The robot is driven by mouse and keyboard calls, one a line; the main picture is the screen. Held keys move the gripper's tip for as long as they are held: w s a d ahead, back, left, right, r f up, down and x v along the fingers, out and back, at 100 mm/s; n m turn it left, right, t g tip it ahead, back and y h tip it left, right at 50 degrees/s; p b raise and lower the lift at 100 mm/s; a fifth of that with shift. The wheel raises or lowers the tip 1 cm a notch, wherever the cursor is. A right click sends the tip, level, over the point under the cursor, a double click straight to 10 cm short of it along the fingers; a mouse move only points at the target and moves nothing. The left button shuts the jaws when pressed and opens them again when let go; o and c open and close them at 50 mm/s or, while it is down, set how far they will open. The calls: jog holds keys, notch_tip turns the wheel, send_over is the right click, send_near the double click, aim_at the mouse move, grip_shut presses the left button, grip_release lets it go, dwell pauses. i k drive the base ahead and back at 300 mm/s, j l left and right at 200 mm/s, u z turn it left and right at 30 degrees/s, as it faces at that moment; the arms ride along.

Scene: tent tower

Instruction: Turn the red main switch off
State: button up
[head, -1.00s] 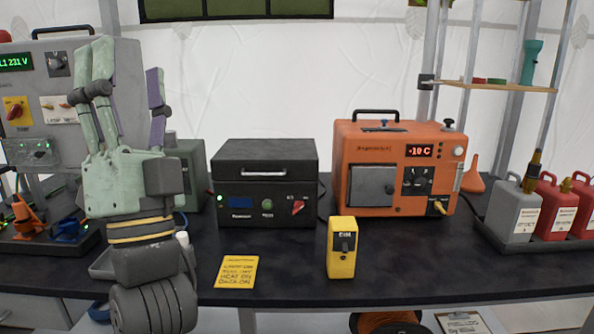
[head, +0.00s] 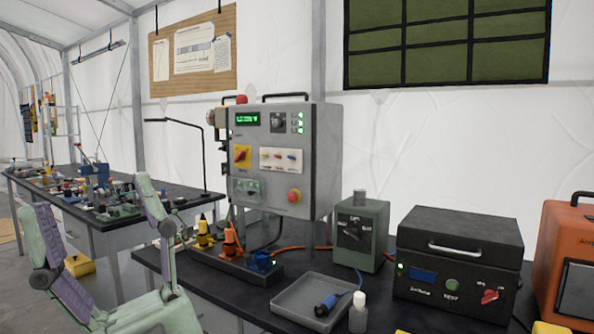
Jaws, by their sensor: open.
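The red main switch (head: 241,156) appears to be the red rotary handle on a yellow plate, on the front of the grey control panel (head: 318,150). The panel's display (head: 247,119) is lit green. The handle is too small to tell its exact position. My gripper (head: 90,205) is at the lower left, open and empty, with its green and purple fingers spread wide. It is left of and below the switch in the picture and apart from it. Nothing hides the switch.
A red emergency button (head: 294,196) sits lower on the panel. Below stand plugs on a black strip (head: 240,268), a grey tray (head: 312,300), a green box (head: 359,235) and a black box (head: 457,262) with its own red switch. Another cluttered bench (head: 110,215) lies behind left.

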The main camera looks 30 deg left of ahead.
aim_at(241, 156)
jog(key=u, duration=1.3)
jog(key=i+j+z, duration=0.1)
jog(key=z, duration=0.25)
jog(key=j+z, duration=0.1)
jog(key=z, duration=0.25)
jog(key=i+j+z, duration=0.1)
jog(key=z, duration=0.25)
jog(key=i+j+z, duration=0.15)
jog(key=j, duration=0.25)
jog(key=j+z, duration=0.15)
jog(key=j, duration=0.25)
jog(key=i+j+z, duration=0.15)
jog(key=j, duration=0.25)
jog(key=i+j, duration=0.15)
jog(key=j, duration=0.25)
jog(key=i+j, duration=0.15)
jog(key=j, duration=0.2)
jog(key=i+j, duration=0.15)
jog(key=i, duration=0.6)
